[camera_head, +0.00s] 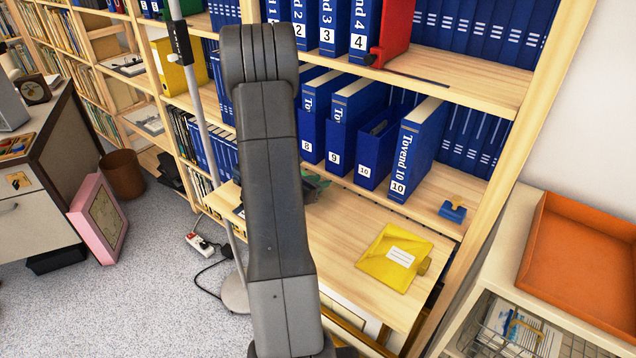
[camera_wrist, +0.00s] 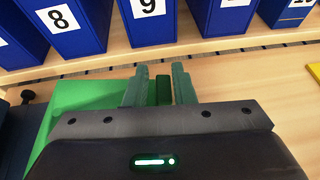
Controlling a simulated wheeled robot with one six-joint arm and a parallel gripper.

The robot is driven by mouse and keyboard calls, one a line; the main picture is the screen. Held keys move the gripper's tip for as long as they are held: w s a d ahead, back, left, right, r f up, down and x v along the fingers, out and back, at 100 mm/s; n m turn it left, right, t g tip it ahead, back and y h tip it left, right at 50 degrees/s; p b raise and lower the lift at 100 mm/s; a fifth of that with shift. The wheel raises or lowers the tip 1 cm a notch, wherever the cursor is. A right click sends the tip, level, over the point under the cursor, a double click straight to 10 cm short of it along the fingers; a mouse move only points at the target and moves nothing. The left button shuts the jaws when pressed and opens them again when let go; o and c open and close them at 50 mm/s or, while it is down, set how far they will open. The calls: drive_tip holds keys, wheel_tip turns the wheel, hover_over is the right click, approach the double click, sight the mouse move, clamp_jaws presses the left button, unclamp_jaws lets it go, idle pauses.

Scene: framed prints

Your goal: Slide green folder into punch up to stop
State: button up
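The green folder (camera_wrist: 88,97) lies flat on the wooden shelf board, left of the fingers in the wrist view. My gripper (camera_wrist: 160,72) has two teal-green fingers close around a small dark green upright piece, which looks like part of the folder. In the head view my gripper (camera_head: 318,184) shows only in part beside my arm, and the folder is mostly hidden. A dark blue thing with a black knob (camera_wrist: 14,122) at the left edge of the wrist view may be the punch; it is cut off. The folder's left edge is near it.
Blue binders (camera_head: 418,150) stand behind the board, close to my fingers. A yellow folder (camera_head: 393,258) lies to the right on the board, and a small blue object (camera_head: 452,211) stands behind it. An orange tray (camera_head: 585,258) is at the far right. Wood between gripper and yellow folder is clear.

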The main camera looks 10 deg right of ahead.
drive_tip(key=shift+o, duration=1.2)
drive_tip(key=shift+s+a, duration=0.1)
drive_tip(key=v, duration=1.3)
drive_tip(key=shift+s+a, duration=0.15)
drive_tip(key=shift+a, duration=0.1)
drive_tip(key=x, duration=1.3)
drive_tip(key=shift+d+r, duration=0.1)
drive_tip(key=shift+r, duration=0.05)
drive_tip(key=shift+s, duration=0.15)
